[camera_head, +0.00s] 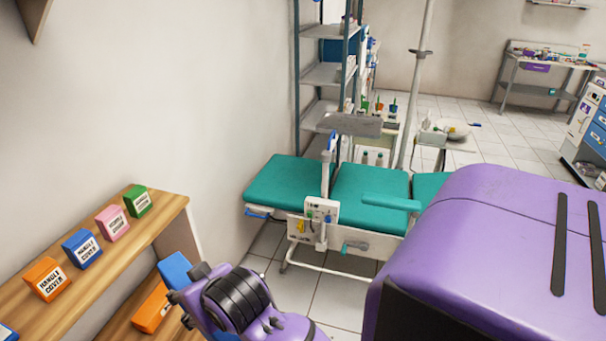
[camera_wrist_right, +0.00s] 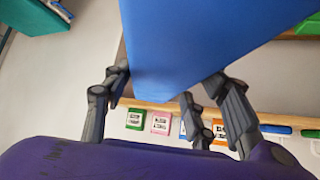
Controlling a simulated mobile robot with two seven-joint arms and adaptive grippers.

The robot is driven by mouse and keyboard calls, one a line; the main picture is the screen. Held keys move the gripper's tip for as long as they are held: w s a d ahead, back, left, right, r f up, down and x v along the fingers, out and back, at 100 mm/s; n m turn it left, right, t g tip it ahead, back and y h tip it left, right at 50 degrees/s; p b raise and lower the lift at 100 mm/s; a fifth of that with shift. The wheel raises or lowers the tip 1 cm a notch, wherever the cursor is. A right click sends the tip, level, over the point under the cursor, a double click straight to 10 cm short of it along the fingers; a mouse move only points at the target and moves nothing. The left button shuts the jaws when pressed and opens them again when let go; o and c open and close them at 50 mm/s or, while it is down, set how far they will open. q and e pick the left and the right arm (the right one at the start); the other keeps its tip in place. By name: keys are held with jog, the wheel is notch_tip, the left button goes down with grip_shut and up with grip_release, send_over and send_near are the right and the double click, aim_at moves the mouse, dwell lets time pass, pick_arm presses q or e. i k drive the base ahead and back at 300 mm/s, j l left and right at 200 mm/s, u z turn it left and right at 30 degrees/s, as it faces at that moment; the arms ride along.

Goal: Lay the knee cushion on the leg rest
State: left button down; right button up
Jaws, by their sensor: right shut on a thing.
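The knee cushion appears as a large blue block (camera_wrist_right: 190,45) in the right wrist view, filling the upper middle between the fingers. In the head view a blue piece (camera_head: 175,270) shows beside my right gripper (camera_head: 181,303), which is at the lower left by the wooden shelf. The right gripper is shut on the blue cushion. My left gripper is not in view.
A wooden shelf (camera_head: 165,222) along the left wall bears handle cover boxes: orange (camera_head: 47,279), blue (camera_head: 82,249), pink (camera_head: 112,221) and green (camera_head: 138,200). An orange item (camera_head: 152,308) is on its lower level. A metal rack (camera_head: 322,75) stands behind the chair. Tiled floor lies in front.

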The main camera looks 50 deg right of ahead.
aim_at(300, 181)
jog(key=i+l+z, duration=0.15)
jog(key=i+l, duration=0.45)
jog(key=l, duration=0.2)
jog(key=i+l+z, duration=0.2)
jog(key=i+l, duration=0.4)
jog(key=l, duration=0.2)
jog(key=i+l+z, duration=0.15)
jog(key=i+l, duration=0.4)
jog(key=i, duration=0.3)
